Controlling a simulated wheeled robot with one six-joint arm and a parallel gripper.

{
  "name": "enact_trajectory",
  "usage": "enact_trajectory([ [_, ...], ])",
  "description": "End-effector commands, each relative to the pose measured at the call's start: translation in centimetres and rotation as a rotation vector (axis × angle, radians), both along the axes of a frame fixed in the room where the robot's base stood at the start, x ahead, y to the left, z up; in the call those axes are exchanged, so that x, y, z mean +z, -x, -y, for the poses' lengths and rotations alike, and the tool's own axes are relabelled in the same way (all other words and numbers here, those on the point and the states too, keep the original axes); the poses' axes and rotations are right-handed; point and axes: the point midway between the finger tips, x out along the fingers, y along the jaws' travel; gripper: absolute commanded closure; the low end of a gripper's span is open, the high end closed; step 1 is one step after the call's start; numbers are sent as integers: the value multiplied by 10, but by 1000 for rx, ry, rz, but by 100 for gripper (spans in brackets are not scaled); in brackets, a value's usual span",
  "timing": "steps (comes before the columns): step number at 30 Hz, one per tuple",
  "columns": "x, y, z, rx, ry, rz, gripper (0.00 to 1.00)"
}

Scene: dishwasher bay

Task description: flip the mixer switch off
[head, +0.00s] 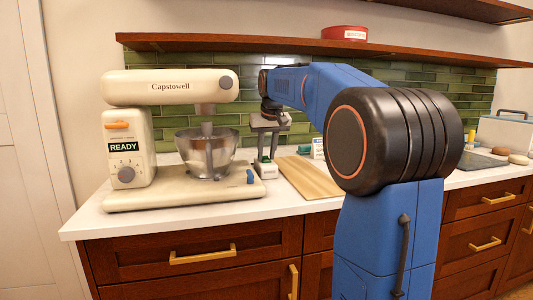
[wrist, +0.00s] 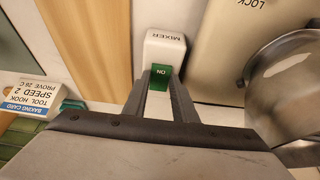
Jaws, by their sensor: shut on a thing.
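The mixer switch is a small white box labelled MIXER (wrist: 164,45) with a green rocker (wrist: 161,72) that reads ON. In the head view the box (head: 267,170) stands on the counter just right of the stand mixer (head: 170,87), whose display reads READY. My gripper (wrist: 160,88) points down at the box, its two fingers close together at the green rocker and shut on it. In the head view my gripper (head: 267,150) is directly above the box. The fingertips partly cover the rocker's lower part.
The steel bowl (wrist: 285,85) and mixer base (wrist: 222,50) are close on the right in the wrist view. A wooden board (head: 308,178) lies right of the box. A baking card (wrist: 32,95) stands near the green tiles. A shelf (head: 220,42) runs above.

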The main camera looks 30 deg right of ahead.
Motion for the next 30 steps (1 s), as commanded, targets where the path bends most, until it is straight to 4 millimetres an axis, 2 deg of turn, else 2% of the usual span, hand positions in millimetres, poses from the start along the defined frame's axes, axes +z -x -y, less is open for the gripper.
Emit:
enact_trajectory([
  [15, 2, -9, 3, 0, -64, -223, 97],
  [27, 3, -9, 3, 0, -70, -243, 97],
  [28, 3, -9, 3, 0, -70, -243, 73],
  [30, 3, -9, 3, 0, -70, -243, 56],
])
